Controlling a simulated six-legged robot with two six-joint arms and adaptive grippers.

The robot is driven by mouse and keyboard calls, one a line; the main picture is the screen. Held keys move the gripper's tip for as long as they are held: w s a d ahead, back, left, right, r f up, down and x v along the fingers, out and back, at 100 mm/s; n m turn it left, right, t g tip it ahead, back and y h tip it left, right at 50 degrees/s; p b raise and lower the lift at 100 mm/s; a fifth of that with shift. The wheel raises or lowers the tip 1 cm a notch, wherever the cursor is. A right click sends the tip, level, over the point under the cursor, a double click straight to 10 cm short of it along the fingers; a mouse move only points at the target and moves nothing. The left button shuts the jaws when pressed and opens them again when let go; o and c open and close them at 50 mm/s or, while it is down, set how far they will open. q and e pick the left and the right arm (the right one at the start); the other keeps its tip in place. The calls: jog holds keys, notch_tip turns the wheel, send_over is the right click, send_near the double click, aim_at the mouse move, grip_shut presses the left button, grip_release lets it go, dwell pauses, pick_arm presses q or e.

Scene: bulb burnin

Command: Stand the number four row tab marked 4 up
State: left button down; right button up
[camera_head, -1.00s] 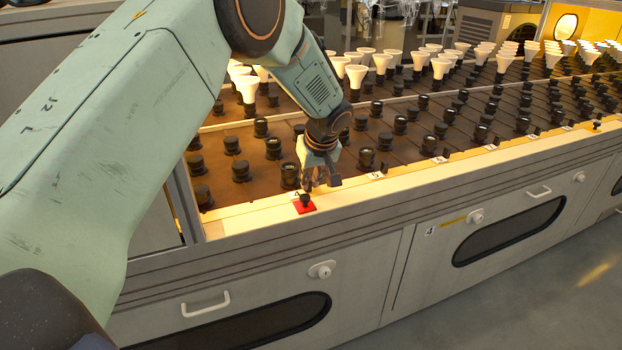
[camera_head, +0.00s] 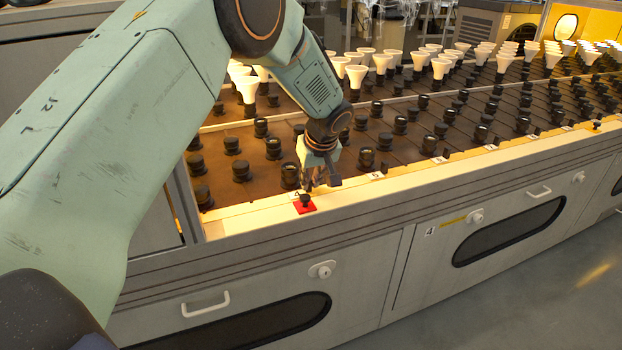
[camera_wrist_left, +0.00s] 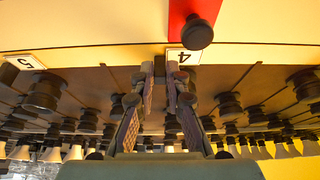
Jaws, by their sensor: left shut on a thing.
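The 4 label, a white plate with a black 4 (camera_wrist_left: 184,57), lies on the pale front ledge beside the red patch; it also shows in the head view (camera_head: 296,193). My left gripper (camera_head: 321,186) reaches down to the ledge's inner edge, just right of the label. In the left wrist view its fingertips (camera_wrist_left: 160,72) are close together on a small dark piece (camera_wrist_left: 160,66) beside the label, which I take for the number four row tab. The fingers hide most of it, so I cannot tell whether it lies flat or stands. My right gripper is not in view.
A black knob (camera_head: 305,200) on a red patch (camera_head: 308,209) stands on the ledge close to the gripper. Rows of black sockets (camera_head: 241,171) fill the brown bed behind, with white bulbs (camera_head: 357,74) farther back. A 5 label (camera_wrist_left: 25,62) lies along the ledge.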

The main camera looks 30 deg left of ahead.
pick_arm(q)
jog(key=shift+f, duration=0.1)
jog(key=c, duration=1.3)
grip_release()
jog(key=shift+c, duration=0.2)
jog(key=v, duration=1.2)
